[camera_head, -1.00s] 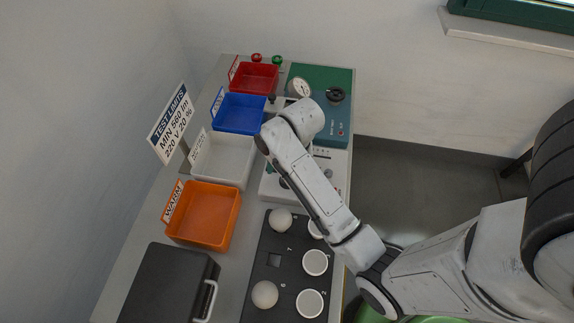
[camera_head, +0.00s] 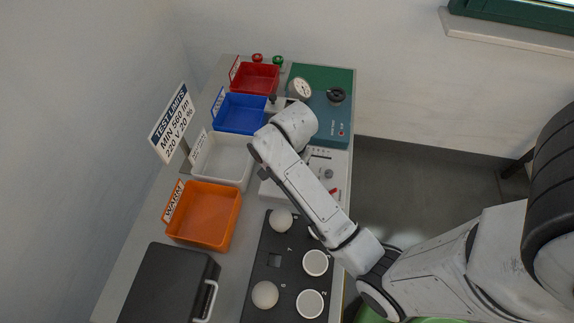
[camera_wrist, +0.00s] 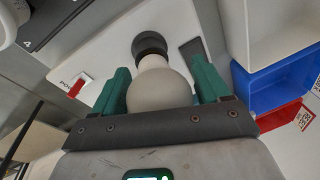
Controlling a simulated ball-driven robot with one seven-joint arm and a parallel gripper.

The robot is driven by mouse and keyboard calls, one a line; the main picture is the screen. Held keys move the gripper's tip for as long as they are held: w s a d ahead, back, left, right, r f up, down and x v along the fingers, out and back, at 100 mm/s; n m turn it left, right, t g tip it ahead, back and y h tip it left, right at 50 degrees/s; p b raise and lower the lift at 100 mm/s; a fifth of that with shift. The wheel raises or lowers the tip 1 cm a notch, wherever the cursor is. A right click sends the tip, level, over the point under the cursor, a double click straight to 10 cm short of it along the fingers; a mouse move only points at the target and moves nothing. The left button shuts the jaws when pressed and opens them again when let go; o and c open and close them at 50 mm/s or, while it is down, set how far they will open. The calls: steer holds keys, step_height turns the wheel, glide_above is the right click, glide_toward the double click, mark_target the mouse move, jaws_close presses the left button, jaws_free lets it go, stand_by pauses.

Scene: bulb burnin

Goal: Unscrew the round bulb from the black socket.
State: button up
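The round bulb (camera_wrist: 158,88) is a white globe in the wrist view, with its neck at the black socket (camera_wrist: 150,43). The socket sits on a white panel. My gripper (camera_wrist: 160,85) has a green finger on each side of the globe. The globe fills most of the space between the fingers; I cannot tell whether they touch it. The globe's lower part is hidden behind the gripper's dark bar. In the head view my arm hides the gripper, the bulb and most of the socket area.
The white tester panel (camera_head: 325,160) joins a green unit (camera_head: 325,110) with a gauge and a knob. Red (camera_head: 254,79), blue (camera_head: 240,114), white (camera_head: 222,160) and orange (camera_head: 204,214) bins line the left. A black rack (camera_head: 262,245) holds round bulbs in front; a dark case (camera_head: 170,285) lies front left.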

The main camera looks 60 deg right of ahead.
steer(key=c, duration=0.7)
steer(key=n, duration=0.5)
steer(key=shift+y, duration=0.4)
steer(key=shift+c, duration=0.2)
steer(key=n, duration=0.4)
steer(key=shift+r+n+y, duration=0.1)
steer(key=shift+n+y, duration=0.3)
steer(key=n+y, duration=0.1)
steer(key=n, duration=0.6)
steer(key=shift+s, duration=0.15)
steer(key=n+g, duration=0.1)
steer(key=n, duration=0.5)
steer(key=shift+s+d+y, duration=0.1)
steer(key=shift+y, duration=0.2)
steer(key=o, duration=0.9)
